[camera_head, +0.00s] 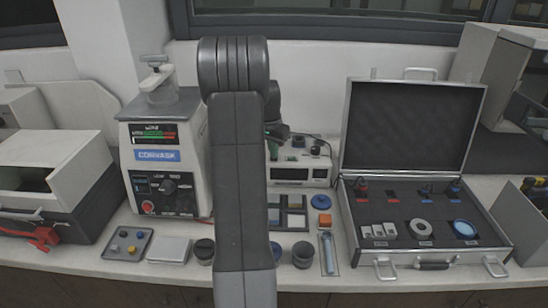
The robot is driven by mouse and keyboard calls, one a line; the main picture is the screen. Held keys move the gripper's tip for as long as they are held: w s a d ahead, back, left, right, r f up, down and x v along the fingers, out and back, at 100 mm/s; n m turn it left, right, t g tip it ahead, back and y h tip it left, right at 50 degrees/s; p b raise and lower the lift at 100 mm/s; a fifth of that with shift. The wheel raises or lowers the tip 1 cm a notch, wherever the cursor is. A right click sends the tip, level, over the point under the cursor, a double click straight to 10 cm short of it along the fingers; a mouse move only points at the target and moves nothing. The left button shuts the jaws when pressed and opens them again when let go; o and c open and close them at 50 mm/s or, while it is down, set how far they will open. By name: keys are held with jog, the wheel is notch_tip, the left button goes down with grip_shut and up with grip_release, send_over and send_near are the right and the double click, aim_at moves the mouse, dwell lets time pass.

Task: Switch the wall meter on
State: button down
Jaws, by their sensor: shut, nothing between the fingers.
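A white box with a dark display (291,174) and small knobs on top stands at the back of the bench, against the wall. It looks like the meter; its left part is hidden behind my arm, and I cannot make out its switch or whether the display is lit. My gripper (277,132) shows only in part, dark and small, just right of my upright arm link and above the left of this box. It is shut and empty. Its fingertips are mostly hidden, and I cannot tell whether they touch the box.
A press (161,160) with a red button and a lit panel stands on the left. An open silver case (352,238) with foam-set parts is on the right. A grey tray (128,243), dark jars (303,255) and a blue tool (328,252) lie along the front.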

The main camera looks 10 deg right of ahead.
jog(key=shift+f, duration=0.35)
jog(key=shift+r+p, duration=2.45)
jog(key=shift+r, duration=1.15)
